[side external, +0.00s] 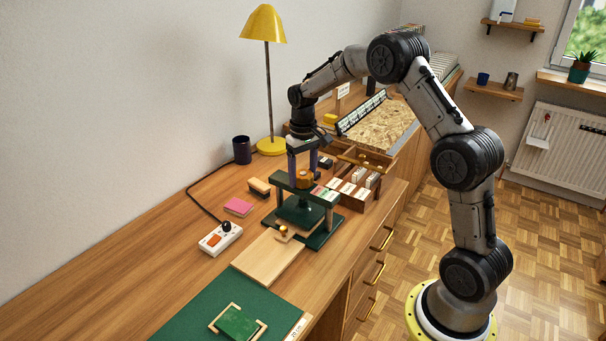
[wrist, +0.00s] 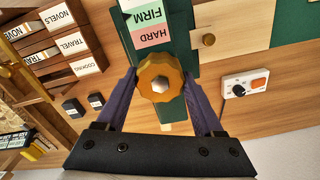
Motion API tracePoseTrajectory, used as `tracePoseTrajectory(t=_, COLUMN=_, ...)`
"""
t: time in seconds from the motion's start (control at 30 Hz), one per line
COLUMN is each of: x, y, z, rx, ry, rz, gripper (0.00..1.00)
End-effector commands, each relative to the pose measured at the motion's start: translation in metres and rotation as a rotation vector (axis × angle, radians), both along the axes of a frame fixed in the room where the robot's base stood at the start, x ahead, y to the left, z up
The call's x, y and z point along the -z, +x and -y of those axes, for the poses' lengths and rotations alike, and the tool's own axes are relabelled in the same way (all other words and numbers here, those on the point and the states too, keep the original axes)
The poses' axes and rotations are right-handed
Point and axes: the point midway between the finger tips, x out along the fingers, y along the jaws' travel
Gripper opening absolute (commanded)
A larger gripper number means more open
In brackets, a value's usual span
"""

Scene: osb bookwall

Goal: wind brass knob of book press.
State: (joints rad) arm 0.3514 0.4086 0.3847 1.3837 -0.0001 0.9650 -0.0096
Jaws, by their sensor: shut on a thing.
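The dark green book press (side external: 322,236) stands on the wooden desk. Its brass knob (side external: 304,180) is on top of the crossbeam. The knob also shows in the wrist view (wrist: 160,77) as a lobed golden wheel with a pale hexagonal centre. My gripper (side external: 303,176) points down from above with its fingers on either side of the knob. In the wrist view my gripper (wrist: 162,88) has its two purple fingers shut on the knob's sides. A label with HARD (wrist: 149,36) and FIRM bands lies on the crossbeam beside the knob.
A wooden board (side external: 268,257) with a small brass knob lies in front of the press. A white switch box (side external: 220,238) is to the left. A card box (side external: 358,186) stands close on the right. A yellow lamp (side external: 268,85) and dark mug (side external: 242,149) stand behind.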

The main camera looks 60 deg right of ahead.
Motion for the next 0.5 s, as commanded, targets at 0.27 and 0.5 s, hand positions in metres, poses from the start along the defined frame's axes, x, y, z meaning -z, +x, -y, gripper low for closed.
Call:
tracePoseTrajectory(t=0.27, x=-0.0025, y=0.0006, z=0.0005, rx=0.005, ry=-0.001, rz=0.004, gripper=0.13)
tracePoseTrajectory(t=0.5, x=-0.0021, y=0.0005, z=0.0004, rx=0.004, ry=-0.001, rz=0.003, gripper=0.91)
